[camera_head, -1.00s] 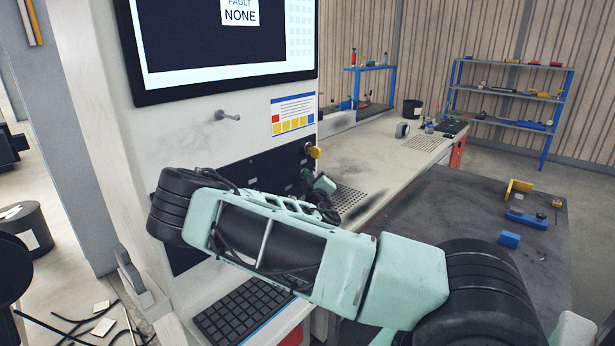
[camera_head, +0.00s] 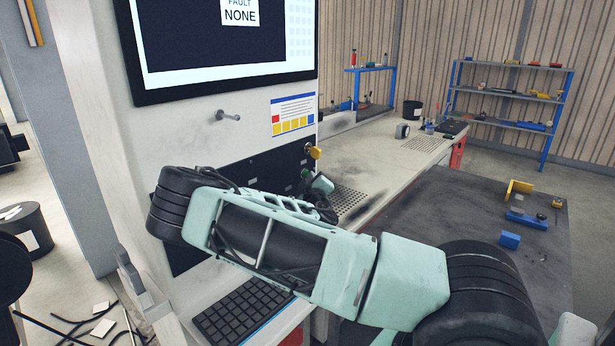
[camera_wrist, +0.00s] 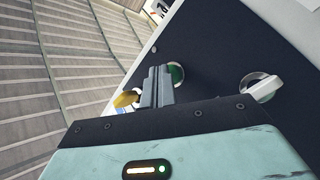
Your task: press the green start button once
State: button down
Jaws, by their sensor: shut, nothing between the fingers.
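The green start button (camera_wrist: 177,74) is on the dark control panel (camera_wrist: 215,45) in the wrist view, partly hidden behind my fingers. My gripper (camera_wrist: 159,71) is shut and empty, with its fingertips right at the button's left side in the picture. I cannot tell whether they touch it. In the head view my gripper (camera_head: 321,184) is at the right end of the panel (camera_head: 240,173), largely hidden by my arm.
A yellow knob (camera_wrist: 125,98) is left of my fingers and a white-handled switch (camera_wrist: 262,87) is to the right. A screen (camera_head: 222,40) above the panel reads "FAULT NONE". A metal peg (camera_head: 228,117) sticks out below it. A keyboard (camera_head: 243,309) lies beneath my arm.

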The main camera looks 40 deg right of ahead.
jog(key=shift+w, duration=0.15)
dwell(0.3)
jog(key=shift+s, duration=0.9)
jog(key=shift+s+d, duration=0.2)
jog(key=shift+s, duration=2.3)
